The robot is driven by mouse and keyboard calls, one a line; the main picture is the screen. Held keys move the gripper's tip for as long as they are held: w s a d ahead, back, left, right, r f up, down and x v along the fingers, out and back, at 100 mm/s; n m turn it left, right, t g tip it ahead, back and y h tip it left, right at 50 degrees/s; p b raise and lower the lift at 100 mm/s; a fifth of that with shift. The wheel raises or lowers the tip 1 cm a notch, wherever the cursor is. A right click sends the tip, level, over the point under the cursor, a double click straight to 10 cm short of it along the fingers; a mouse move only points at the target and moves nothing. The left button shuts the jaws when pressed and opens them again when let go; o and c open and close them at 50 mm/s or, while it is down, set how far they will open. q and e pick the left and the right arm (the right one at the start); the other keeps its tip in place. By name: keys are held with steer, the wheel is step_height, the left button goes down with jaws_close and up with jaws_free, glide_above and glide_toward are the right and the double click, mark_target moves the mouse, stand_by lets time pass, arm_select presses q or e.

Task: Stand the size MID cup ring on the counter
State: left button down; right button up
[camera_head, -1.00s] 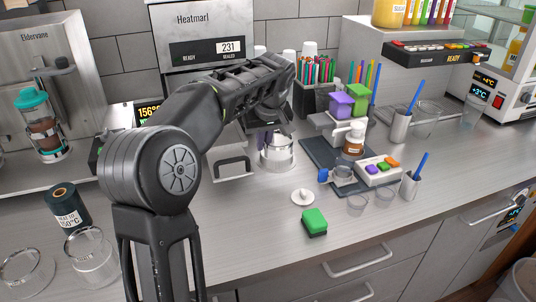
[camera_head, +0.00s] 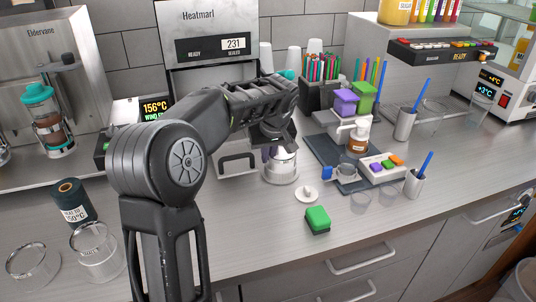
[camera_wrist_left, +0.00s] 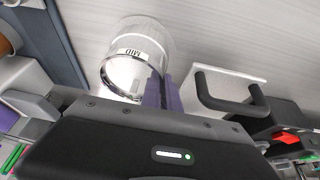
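The MID cup ring (camera_head: 284,168) is a clear and silvery round ring, upright at the counter in front of the sealer. In the left wrist view the ring (camera_wrist_left: 134,67) shows its MID label upside down. My left gripper (camera_head: 268,153) reaches down at the ring's left side, its purple fingers (camera_wrist_left: 163,92) closed at the ring's wall. The ring's lower edge looks at or very near the counter (camera_head: 250,225); I cannot tell whether it bears on it. My right gripper is out of view.
The Heatmarl sealer's black handle (camera_head: 238,160) is close left of the ring. A white knobbed lid (camera_head: 307,194) and green sponge (camera_head: 318,219) lie in front. Glass rings (camera_head: 97,252) stand at left.

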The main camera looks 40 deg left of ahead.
arm_select(q)
steer(key=c, duration=1.6)
jaws_free()
steer(key=v, duration=1.2)
steer(key=shift+b, duration=0.4)
